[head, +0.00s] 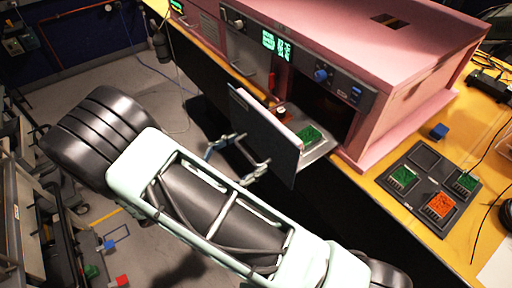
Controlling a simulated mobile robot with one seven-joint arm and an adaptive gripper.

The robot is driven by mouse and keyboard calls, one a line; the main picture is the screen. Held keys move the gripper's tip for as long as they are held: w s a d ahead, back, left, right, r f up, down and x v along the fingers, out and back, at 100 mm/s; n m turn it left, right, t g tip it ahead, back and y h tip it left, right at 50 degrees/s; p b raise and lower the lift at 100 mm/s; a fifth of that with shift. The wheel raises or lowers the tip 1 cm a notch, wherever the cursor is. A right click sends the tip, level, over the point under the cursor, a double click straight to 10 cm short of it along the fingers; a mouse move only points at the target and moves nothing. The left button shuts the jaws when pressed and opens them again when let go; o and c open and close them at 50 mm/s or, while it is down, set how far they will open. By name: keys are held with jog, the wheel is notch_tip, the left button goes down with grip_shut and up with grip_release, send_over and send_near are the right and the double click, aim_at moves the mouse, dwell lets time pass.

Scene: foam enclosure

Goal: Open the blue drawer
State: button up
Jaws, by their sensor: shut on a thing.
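The drawer (268,142) has a dark blue-grey front panel and stands pulled out from the pink cabinet (370,45) in the head view. Behind the panel, a light tray holds a green circuit board (308,136). My gripper (254,153) is at the outer face of the panel, shut on what looks like the drawer's handle. The handle itself is mostly hidden by the fingers. My pale green and black arm reaches in from the lower right.
A dark tray (418,205) with green and orange boards lies on the yellow table to the right. A small blue block (439,131) sits near it. Cables run at the table's right side. Grey floor (150,85) is open left of the cabinet.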

jog(key=shift+s, duration=0.15)
jog(key=o, duration=1.4)
jog(key=shift+a, duration=0.2)
jog(key=v, duration=1.2)
jog(key=shift+d, duration=0.1)
